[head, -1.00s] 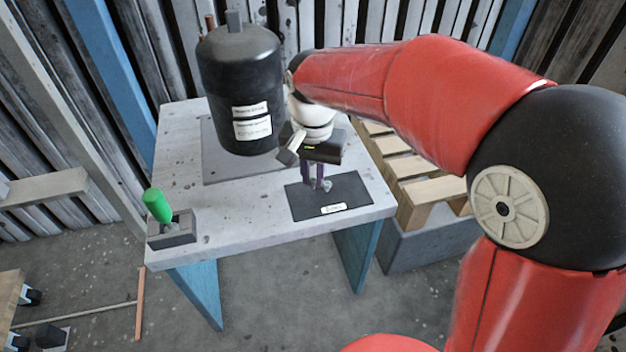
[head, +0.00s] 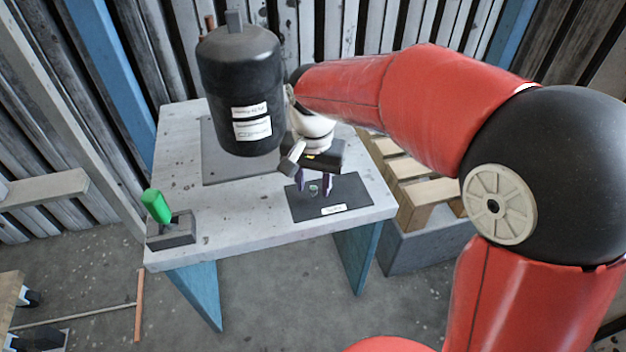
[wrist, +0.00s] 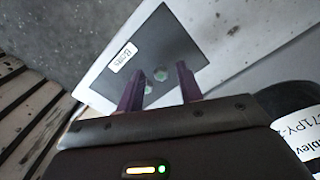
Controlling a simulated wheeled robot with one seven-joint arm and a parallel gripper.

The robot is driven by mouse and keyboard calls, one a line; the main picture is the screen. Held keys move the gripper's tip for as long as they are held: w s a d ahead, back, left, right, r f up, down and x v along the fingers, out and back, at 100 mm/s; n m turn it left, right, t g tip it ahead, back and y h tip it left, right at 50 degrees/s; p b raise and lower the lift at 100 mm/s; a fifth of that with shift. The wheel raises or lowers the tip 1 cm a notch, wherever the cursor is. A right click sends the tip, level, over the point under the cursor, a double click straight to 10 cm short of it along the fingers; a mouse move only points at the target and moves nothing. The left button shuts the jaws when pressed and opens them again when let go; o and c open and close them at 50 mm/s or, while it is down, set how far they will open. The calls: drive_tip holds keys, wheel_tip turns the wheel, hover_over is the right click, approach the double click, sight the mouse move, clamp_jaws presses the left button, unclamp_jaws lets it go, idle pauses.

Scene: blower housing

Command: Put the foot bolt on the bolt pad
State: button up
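The bolt pad is a dark flat mat (head: 355,190) with a white label, on the right front of the table; it also fills the middle of the wrist view (wrist: 165,45). The foot bolt (head: 313,190) is a small grey metal piece on the pad, close to its left part. The wrist view shows it as a small greenish-grey shape (wrist: 160,75), with a smaller spot beside it that I cannot make out. My gripper (head: 315,183) is just above the pad, its purple fingers spread apart on either side of the bolt, with visible gaps.
A black blower housing (head: 240,95) stands on a grey plate at the back of the table (head: 230,215). A grey block with a green-handled tool (head: 157,207) sits at the front left corner. A wooden pallet (head: 425,195) lies right of the table.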

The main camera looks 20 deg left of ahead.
sight(313, 189)
wheel_tip(313, 189, up, 12)
drive_tip(key=p, duration=0.1)
drive_tip(key=shift+p, duration=0.4)
drive_tip(key=shift+r, duration=0.1)
drive_tip(key=s+d+r+t, duration=0.1)
drive_tip(key=s+d, duration=0.1)
drive_tip(key=d, duration=0.6)
drive_tip(key=s+d+r+t, duration=0.1)
drive_tip(key=s+d, duration=0.1)
drive_tip(key=d, duration=0.7)
drive_tip(key=s+d+f+t, duration=0.3)
drive_tip(key=s+d+f, duration=0.2)
drive_tip(key=s+d, duration=0.4)
drive_tip(key=d, duration=0.2)
drive_tip(key=shift+d+t, duration=0.3)
drive_tip(key=shift+r+p, duration=0.4)
drive_tip(key=shift+p, duration=0.1)
